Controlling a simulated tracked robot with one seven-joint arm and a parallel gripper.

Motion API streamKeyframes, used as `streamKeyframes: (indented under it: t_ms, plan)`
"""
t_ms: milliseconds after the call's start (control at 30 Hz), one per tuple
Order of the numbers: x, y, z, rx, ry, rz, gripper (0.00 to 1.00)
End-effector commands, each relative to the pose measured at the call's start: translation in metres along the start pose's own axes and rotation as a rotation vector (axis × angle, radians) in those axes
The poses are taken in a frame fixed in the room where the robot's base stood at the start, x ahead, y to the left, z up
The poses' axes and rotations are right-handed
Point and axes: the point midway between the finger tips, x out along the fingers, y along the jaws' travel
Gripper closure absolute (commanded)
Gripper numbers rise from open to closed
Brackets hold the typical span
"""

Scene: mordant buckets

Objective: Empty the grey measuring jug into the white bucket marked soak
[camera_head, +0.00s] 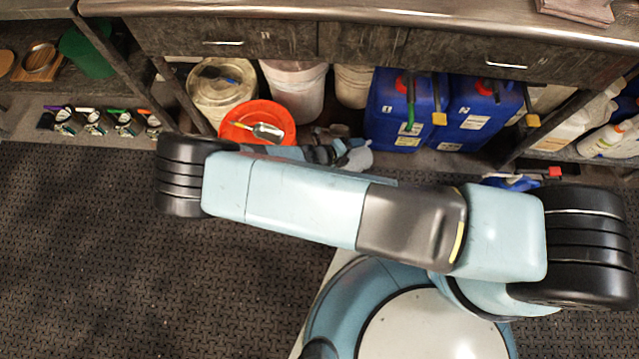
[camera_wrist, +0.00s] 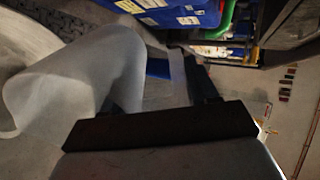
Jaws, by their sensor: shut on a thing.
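The grey measuring jug (camera_head: 357,157) is in my gripper (camera_head: 328,152), low in front of the shelf and right of the red-orange lid. In the wrist view the jug (camera_wrist: 78,82) looks large and tilted, with its wide mouth toward the lower left. My gripper (camera_wrist: 185,78) is shut at the jug's right side; the exact grip is partly hidden. A white bucket (camera_head: 297,92) stands under the counter behind the red-orange lid, and another pale bucket (camera_head: 353,84) stands right of it. I cannot read the word soak on either. The jug's contents do not show.
A red-orange round lid or tub (camera_head: 231,117) bears a metal scoop (camera_head: 267,131). A cream tub (camera_head: 222,84) stands behind it. Blue canisters (camera_head: 392,112) stand to the right. The counter (camera_head: 380,12) overhangs the buckets. The dark floor mat (camera_head: 80,240) is clear at left.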

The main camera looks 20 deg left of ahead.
Motion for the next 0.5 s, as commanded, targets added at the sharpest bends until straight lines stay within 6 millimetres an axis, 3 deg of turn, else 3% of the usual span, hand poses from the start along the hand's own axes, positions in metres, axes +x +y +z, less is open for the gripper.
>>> streamKeyframes:
  t_ms: [500]
  plan:
    - [-0.002, 0.0012, 0.0001, 0.0, 0.001, -0.024, 1.0]
